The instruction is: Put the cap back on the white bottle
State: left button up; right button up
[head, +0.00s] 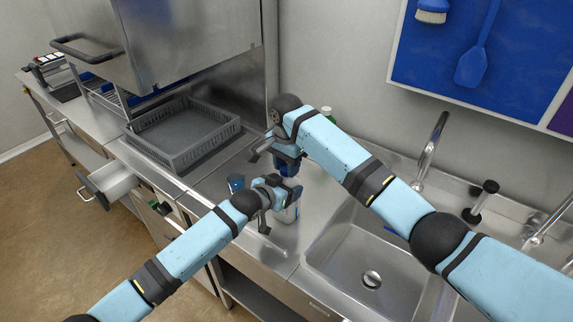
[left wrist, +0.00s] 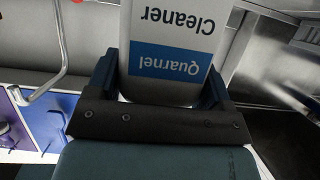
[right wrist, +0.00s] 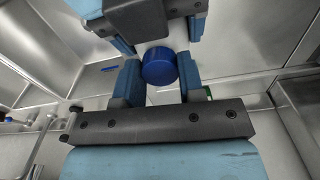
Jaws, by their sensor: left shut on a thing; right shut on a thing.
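The white bottle with a blue "Quarnel" label (left wrist: 168,62) is between the fingers of my left gripper (left wrist: 162,85), which is shut on it. In the head view, part of the bottle (head: 288,214) shows below my left gripper (head: 279,196), over the steel counter. My right gripper (right wrist: 161,80) is shut on a round blue cap (right wrist: 159,68).
A sink basin (head: 345,262) with a tap (head: 432,150) lies right of the grippers. A grey dish rack (head: 183,137) stands at the back left. An open drawer (head: 108,182) juts out at left.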

jog(key=m, duration=0.6)
jog(key=shift+m, duration=0.3)
jog(key=o, duration=0.9)
jog(key=shift+s+r, duration=0.1)
jog(key=shift+r, duration=2.25)
jog(key=shift+c, duration=0.3)
